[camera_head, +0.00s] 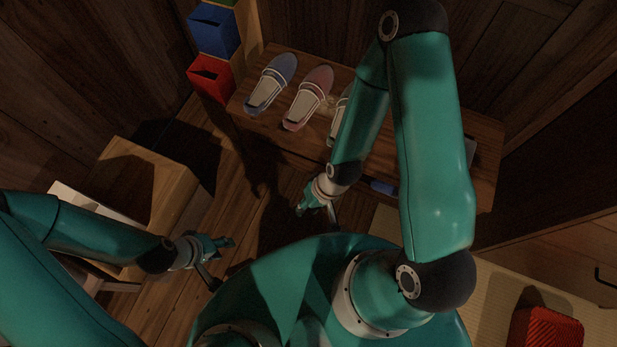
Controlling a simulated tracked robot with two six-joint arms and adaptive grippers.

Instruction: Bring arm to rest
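My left arm comes in from the left edge. Its gripper (224,262) hangs over the wooden floor, right of a low wooden box, with its fingers spread and nothing between them. My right arm rises high on the right, bends at the top and reaches down over the shoe bench. Its gripper (317,218) is just in front of the bench's near edge, with fingers apart and no object seen between them. The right arm hides part of the bench.
A wooden bench (268,124) holds a blue shoe (271,84), a pink shoe (309,98) and a partly hidden pale shoe (337,128). Blue (214,30) and red (211,76) bins stand at the back left. A wooden box (150,165) is left; a red ribbed object (545,331) lies lower right.

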